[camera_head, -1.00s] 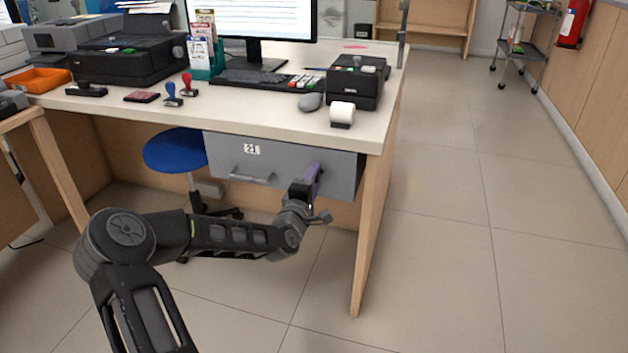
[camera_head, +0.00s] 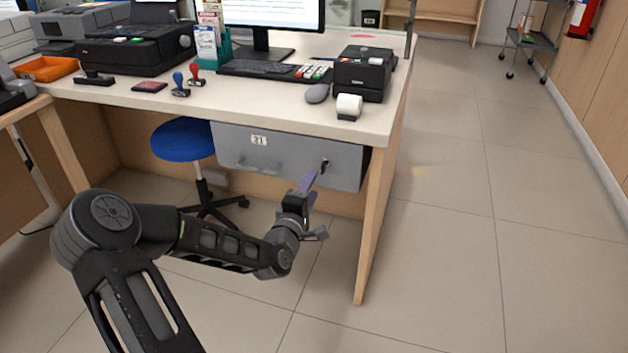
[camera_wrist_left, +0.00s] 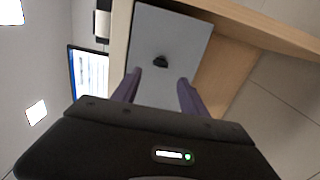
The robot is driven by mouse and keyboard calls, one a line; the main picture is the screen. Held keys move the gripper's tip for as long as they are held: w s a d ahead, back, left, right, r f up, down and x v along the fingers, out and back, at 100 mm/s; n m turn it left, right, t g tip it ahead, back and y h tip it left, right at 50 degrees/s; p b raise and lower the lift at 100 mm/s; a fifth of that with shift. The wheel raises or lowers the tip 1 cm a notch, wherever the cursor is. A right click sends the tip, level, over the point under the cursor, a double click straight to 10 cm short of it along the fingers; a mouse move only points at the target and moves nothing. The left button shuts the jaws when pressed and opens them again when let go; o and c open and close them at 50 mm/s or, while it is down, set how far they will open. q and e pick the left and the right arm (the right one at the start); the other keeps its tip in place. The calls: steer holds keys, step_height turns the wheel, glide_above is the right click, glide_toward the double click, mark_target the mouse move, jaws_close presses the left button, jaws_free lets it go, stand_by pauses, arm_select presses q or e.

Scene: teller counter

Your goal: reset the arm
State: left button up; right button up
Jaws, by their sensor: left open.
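My left gripper (camera_head: 309,187) is in front of the right part of the grey drawer unit (camera_head: 235,157) under the counter, below the desktop. Its two purple fingers are apart and nothing is between them. In the left wrist view the open fingers (camera_wrist_left: 158,88) point at the grey drawer front (camera_wrist_left: 172,40), with a small dark knob or lock (camera_wrist_left: 160,62) ahead of them. The gripper looks clear of the drawer front. My right gripper is in neither view.
The teller counter (camera_head: 225,105) holds a monitor, keyboard, stamps and a small printer (camera_head: 362,78). A blue stool (camera_head: 183,139) stands under it at left. The counter's wooden side panel (camera_head: 378,215) is close right of my gripper. The floor (camera_head: 450,220) to the right is clear.

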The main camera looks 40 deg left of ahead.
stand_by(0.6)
arm_select(q)
steer(key=s+d+f+m+g+h, duration=0.35)
steer(key=d+f, duration=0.35)
steer(key=f, duration=0.4)
steer(key=s+d+f+m+g+h, duration=0.3)
steer(key=d+f+m, duration=0.3)
steer(key=f, duration=0.5)
steer(key=s+d+f+m+g+h, duration=0.2)
steer(key=s+d+f+m+g, duration=0.3)
steer(key=s+d, duration=0.55)
steer(key=s+d+f+m+g+h, duration=0.1)
steer(key=s+d+f+m+g, duration=0.3)
steer(key=s+d+f, duration=0.5)
steer(key=s+d+r+m+p, duration=0.1)
steer(key=d+r+p, duration=0.2)
steer(key=r+p, duration=0.9)
steer(key=s+d+r+p, duration=0.2)
steer(key=d+r+p, duration=0.2)
steer(key=r+p, duration=0.8)
step_height(320, 180, up, 3)
steer(key=shift+f+m+g+p, duration=0.1)
steer(key=shift+m+g+p, duration=0.25)
